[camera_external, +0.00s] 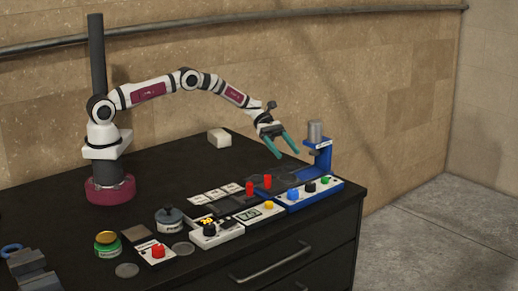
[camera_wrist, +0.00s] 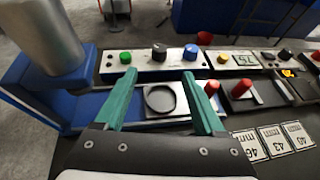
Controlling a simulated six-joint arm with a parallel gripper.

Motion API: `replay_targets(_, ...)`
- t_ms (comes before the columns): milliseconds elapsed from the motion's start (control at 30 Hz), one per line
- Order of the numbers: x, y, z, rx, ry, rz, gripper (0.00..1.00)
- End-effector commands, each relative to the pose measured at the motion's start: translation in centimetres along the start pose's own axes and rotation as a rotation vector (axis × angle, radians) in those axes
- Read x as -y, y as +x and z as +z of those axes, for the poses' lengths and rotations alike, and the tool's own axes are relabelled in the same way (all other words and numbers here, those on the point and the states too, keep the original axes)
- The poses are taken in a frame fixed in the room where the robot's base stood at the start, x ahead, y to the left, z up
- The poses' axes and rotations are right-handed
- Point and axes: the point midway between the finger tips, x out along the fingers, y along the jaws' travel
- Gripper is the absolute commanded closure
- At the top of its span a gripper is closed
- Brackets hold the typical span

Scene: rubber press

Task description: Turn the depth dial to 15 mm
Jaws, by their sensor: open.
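My gripper (camera_external: 287,154) is open and empty, raised above the bench beside the blue press (camera_external: 322,160). In the wrist view its green fingers (camera_wrist: 158,73) stand apart over the press bed, with a round ring fixture (camera_wrist: 160,98) between them. The press panel (camera_external: 308,197) carries a blue knob (camera_external: 293,194), a black knob (camera_external: 310,187) and a green button (camera_external: 325,181). I cannot tell which knob is the depth dial; no millimetre scale is legible.
A display box (camera_external: 254,212) with a yellow button stands left of the press panel. Two red-topped pieces (camera_external: 267,181) stand behind it. Numbered cards (camera_wrist: 274,141), a grey lidded pot (camera_external: 170,220), a green jar (camera_external: 107,244) and a red-button box (camera_external: 157,251) are also on the bench.

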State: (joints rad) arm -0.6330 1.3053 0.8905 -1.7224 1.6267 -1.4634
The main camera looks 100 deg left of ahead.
Motion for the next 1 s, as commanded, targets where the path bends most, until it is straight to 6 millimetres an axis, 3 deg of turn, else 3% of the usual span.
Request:
replay_targets(133, 0.0, -0.1, 0.2, 0.0, 0.001, 0.0, 0.27)
replay_targets(200, -0.1, -0.8, 2.1, 0.0, 0.005, 0.002, 0.27)
replay_targets(267, -0.1, -2.2, 5.5, 0.0, 0.011, 0.003, 0.27)
replay_targets(367, 0.0, -6.0, 14.7, 0.0, 0.02, 0.007, 0.27)
replay_targets(400, 1.9, -2.6, 13.6, -0.121, 0.084, -0.08, 0.27)
replay_targets(500, 5.2, 2.1, 12.2, -0.41, 0.316, -0.24, 0.27)
replay_targets(633, 7.5, 5.6, 12.3, -0.779, 0.714, -0.409, 0.27)
replay_targets(733, 7.5, 7.2, 14.9, -1.038, 1.07, -0.488, 0.27)
replay_targets(800, 7.3, 8.2, 17.8, -1.181, 1.294, -0.514, 0.27)
replay_targets(867, 7.2, 8.9, 19.7, -1.265, 1.43, -0.521, 0.27)
replay_targets(900, 7.0, 9.3, 16.9, -1.262, 1.404, -0.529, 0.27)
replay_targets(1000, 6.8, 10.3, 14.5, -1.259, 1.401, -0.523, 0.27)
